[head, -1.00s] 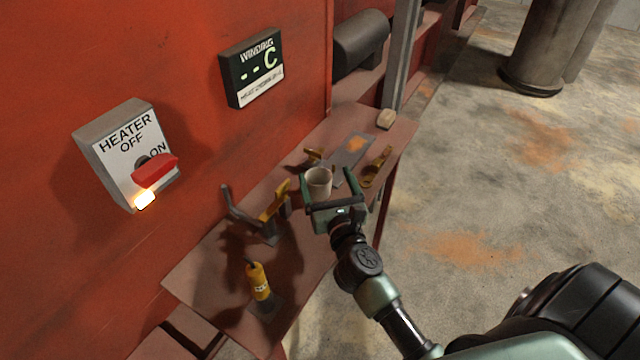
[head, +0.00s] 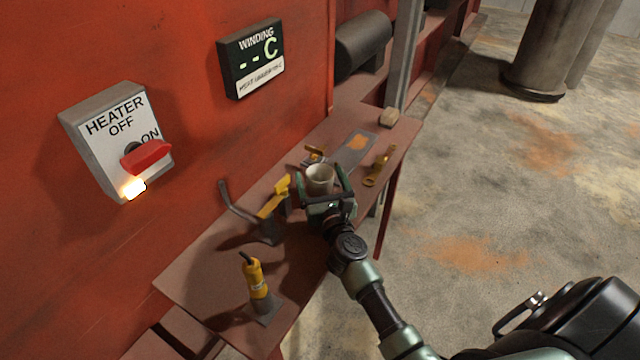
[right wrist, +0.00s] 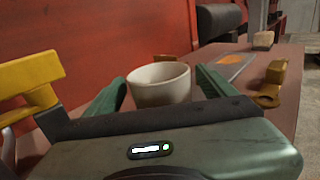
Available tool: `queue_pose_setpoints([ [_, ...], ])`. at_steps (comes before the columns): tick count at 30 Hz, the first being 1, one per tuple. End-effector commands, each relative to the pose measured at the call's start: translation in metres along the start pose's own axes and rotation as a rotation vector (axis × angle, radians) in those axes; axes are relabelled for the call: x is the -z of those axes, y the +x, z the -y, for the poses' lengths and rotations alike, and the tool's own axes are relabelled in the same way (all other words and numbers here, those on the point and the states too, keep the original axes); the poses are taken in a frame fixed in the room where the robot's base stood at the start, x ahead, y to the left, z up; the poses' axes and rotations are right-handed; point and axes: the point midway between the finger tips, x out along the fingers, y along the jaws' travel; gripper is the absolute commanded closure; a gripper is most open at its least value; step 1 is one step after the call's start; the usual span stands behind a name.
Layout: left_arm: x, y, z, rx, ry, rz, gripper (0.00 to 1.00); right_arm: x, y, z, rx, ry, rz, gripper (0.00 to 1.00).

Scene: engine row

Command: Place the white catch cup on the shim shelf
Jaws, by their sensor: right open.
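The white catch cup (head: 319,179) stands upright on the brown shelf (head: 205,268) along the red wall. My right gripper (head: 328,184) is open, with its green fingers on either side of the cup. In the right wrist view the cup (right wrist: 160,84) sits between the two fingers (right wrist: 162,92), its lower part hidden by the gripper body. I cannot tell whether the fingers touch it. My left gripper is not in view. I cannot tell whether this brown surface is the shim shelf.
A yellow-handled tool (head: 258,284) stands at the near end, and a bent grey and yellow tool (head: 272,205) is left of the cup. Beyond lie a grey plate with an orange patch (head: 354,146), a brass piece (head: 378,167) and a tan block (head: 388,118). A heater switch (head: 118,140) is on the wall.

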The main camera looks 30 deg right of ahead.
Motion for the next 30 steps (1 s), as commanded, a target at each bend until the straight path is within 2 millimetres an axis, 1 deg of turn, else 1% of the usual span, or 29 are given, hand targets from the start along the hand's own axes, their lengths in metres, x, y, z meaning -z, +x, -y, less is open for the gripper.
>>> queue_pose_setpoints([
  [2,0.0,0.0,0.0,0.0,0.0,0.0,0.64,0.0,0.004,0.0,0.0,0.0,0.0,0.15],
  [8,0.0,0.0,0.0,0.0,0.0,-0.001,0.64,0.0,0.004,0.0,0.0,0.0,0.0,0.15],
  [9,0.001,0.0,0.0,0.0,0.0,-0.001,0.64,0.0,0.004,0.0,0.0,0.0,0.0,0.26],
  [11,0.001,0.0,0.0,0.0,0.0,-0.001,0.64,0.0,0.004,0.0,0.0,0.0,0.0,0.43],
  [12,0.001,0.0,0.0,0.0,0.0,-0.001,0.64,0.0,0.004,0.0,0.0,0.0,0.0,0.54],
  [15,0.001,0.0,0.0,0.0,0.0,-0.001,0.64,0.0,0.004,0.0,0.0,0.0,0.0,0.8],
  [16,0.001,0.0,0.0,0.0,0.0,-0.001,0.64,0.0,0.004,0.0,0.0,0.0,0.0,0.8],
  [17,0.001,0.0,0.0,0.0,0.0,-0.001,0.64,0.0,0.004,0.0,0.0,0.0,0.0,0.87],
  [24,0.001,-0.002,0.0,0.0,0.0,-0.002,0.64,-0.003,0.004,0.0,0.0,0.0,0.0,0.87],
  [26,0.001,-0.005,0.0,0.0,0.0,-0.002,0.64,-0.006,0.004,0.0,0.0,0.0,0.001,0.87],
  [30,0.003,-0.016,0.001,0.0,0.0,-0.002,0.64,-0.021,0.004,0.001,0.0,-0.001,0.002,0.87],
])
